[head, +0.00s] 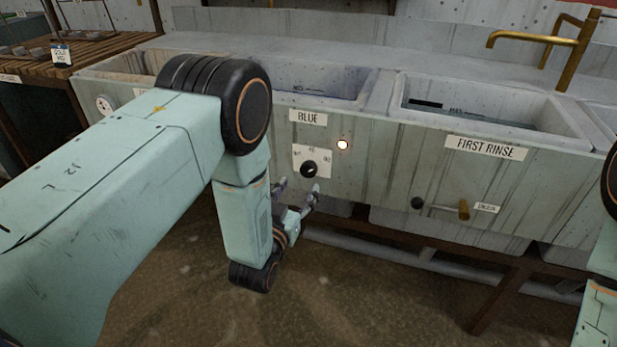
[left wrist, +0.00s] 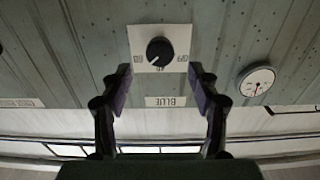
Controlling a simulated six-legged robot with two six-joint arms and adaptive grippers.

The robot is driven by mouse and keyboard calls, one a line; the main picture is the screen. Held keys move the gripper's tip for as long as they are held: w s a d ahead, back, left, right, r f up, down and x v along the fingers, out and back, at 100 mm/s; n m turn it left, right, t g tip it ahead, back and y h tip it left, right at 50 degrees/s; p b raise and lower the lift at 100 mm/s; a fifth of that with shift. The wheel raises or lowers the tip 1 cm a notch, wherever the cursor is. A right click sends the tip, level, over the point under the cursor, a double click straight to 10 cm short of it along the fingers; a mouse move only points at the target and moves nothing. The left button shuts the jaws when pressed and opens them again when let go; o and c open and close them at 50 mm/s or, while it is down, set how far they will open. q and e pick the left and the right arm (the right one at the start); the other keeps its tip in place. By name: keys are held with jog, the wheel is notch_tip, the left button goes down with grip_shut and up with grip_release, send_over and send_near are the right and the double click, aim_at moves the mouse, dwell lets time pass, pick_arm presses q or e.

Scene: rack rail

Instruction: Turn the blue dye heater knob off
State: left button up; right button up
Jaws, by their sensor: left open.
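The blue dye heater knob (head: 309,169) is a round black dial on a white marked plate on the sink front, below the BLUE label (head: 308,118). A small lamp (head: 343,145) up and to its right is lit. My left gripper (head: 298,188) is open and empty, just below and in front of the knob. In the left wrist view, which looks upside down, the knob (left wrist: 160,51) shows a white pointer line and lies just beyond the open fingertips (left wrist: 160,74), roughly centred between them. The fingers do not appear to touch it. My right gripper is out of view.
The FIRST RINSE basin (head: 485,148) is to the right, with a drain lever (head: 450,210) on its front. A round gauge (left wrist: 256,81) shows in the left wrist view. Pipes and a dark frame run under the sinks. A brass tap (head: 560,45) stands behind.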

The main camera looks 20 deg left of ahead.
aim_at(307, 173)
pick_arm(q)
jog(key=w+b, duration=0.2)
jog(key=w, duration=0.3)
jog(key=shift+w+f, duration=0.1)
jog(key=shift+w, duration=0.05)
jog(key=shift+w+b, duration=0.3)
jog(key=shift+w, duration=0.5)
jog(key=shift+d, duration=0.1)
jog(key=shift+c, duration=0.4)
jog(key=shift+s, duration=0.1)
jog(key=c, duration=1.1)
